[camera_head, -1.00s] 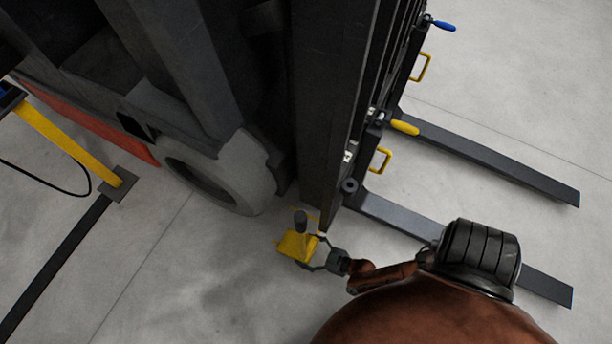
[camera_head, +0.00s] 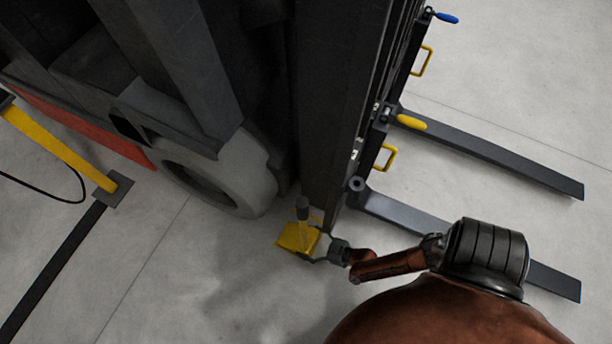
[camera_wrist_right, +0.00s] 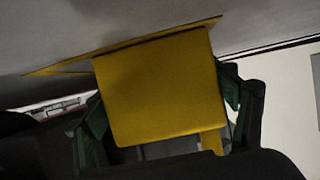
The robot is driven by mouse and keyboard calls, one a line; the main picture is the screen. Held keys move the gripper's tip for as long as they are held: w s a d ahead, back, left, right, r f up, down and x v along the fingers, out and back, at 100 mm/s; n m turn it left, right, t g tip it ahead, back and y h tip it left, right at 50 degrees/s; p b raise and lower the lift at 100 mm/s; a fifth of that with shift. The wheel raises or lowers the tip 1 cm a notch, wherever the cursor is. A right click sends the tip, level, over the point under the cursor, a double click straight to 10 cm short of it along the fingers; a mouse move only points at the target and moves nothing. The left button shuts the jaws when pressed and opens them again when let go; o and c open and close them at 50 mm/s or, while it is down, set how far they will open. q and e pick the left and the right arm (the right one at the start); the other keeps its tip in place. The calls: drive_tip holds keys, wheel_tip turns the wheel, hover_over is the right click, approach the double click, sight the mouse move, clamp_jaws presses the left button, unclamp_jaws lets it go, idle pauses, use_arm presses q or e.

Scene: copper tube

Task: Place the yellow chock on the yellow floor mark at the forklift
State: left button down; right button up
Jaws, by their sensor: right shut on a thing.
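The yellow chock (camera_head: 296,238) has a post with a dark grip on top. It is by the forklift's front wheel (camera_head: 220,178), close to the mast's foot. My right gripper (camera_head: 318,245) is shut on it from the right side. In the right wrist view the chock (camera_wrist_right: 160,88) fills the middle between the green-and-black fingers (camera_wrist_right: 160,110). The yellow floor mark (camera_wrist_right: 65,70) shows as thin lines behind the chock there, and as a small piece (camera_head: 316,218) in the head view. Most of it is hidden. I cannot tell whether the chock touches the floor. My left gripper is not in view.
The dark forklift mast (camera_head: 328,120) rises just behind the chock, and a fork (camera_head: 405,212) runs to the right beside my right arm. A yellow post (camera_head: 60,145) on a floor plate stands at the left. The floor (camera_head: 200,290) in front is clear.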

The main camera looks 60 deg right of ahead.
drive_tip(key=shift+w+r, duration=0.25)
drive_tip(key=o, duration=2.1)
drive_tip(key=shift+s+f, duration=0.25)
